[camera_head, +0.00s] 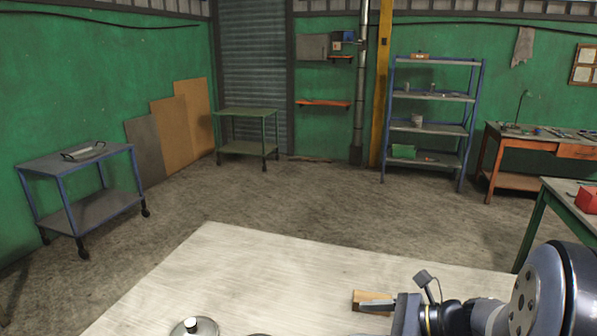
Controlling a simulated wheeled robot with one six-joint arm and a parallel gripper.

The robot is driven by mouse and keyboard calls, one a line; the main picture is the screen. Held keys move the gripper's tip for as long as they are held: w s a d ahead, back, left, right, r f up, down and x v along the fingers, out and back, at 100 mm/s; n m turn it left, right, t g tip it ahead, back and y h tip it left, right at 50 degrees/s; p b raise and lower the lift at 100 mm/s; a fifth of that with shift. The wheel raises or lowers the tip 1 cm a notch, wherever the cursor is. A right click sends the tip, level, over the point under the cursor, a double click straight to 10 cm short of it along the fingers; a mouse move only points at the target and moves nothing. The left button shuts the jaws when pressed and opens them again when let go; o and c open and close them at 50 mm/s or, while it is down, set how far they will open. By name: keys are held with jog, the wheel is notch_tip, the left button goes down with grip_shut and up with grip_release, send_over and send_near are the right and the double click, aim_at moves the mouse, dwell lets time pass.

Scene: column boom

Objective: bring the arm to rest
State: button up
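My arm reaches in from the lower right corner of the head view. My gripper (376,306) is low over the pale surface, pointing left. A grey finger lies in front of a tan wooden block (372,296). I see the gripper from the side, so I cannot tell whether it is open or shut, or whether it touches the block.
The pale wooden tabletop (255,265) is bare across its middle. A round metal lid (195,327) is cut off at the bottom edge. A green bench (550,193) with a red box (587,199) stands at right. A blue trolley (85,165) and shelf rack (435,97) stand beyond.

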jog(key=shift+r+p, duration=0.65)
jog(key=shift+r, duration=0.45)
jog(key=shift+f, duration=0.15)
